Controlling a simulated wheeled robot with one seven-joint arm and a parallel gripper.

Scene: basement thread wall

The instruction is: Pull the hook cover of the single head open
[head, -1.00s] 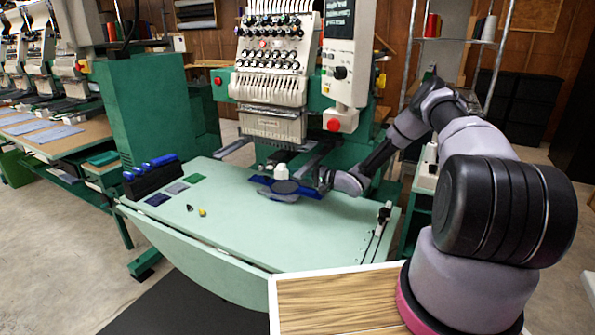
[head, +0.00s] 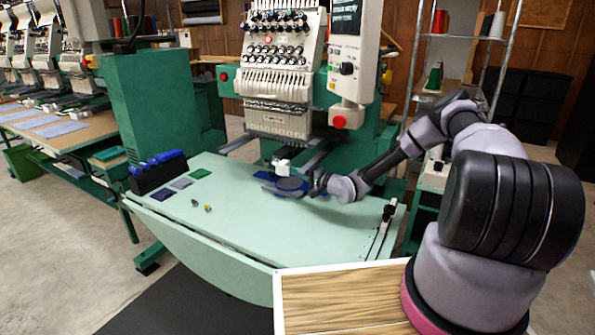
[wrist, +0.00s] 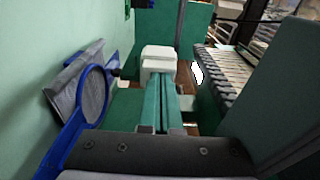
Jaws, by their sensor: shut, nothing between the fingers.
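The single head (head: 279,95) is the large embroidery machine behind the pale green table. Below its needle case is a small white block (head: 282,166), which looks like the hook cover at the front end of the lower arm. In the wrist view the white block (wrist: 158,60) sits at the far end of a narrow green bar, in the upper middle. It looks closed, but its edges are too small to be sure. My gripper (head: 315,183) is to the right of the block and nearer the front, over the table and apart from it.
A blue hoop with a grey disc (head: 290,184) lies beside my gripper, close to the block; it shows at left in the wrist view (wrist: 94,95). A black rack with blue-handled tools (head: 157,172) stands at the table's left. The table's front middle (head: 265,225) is clear.

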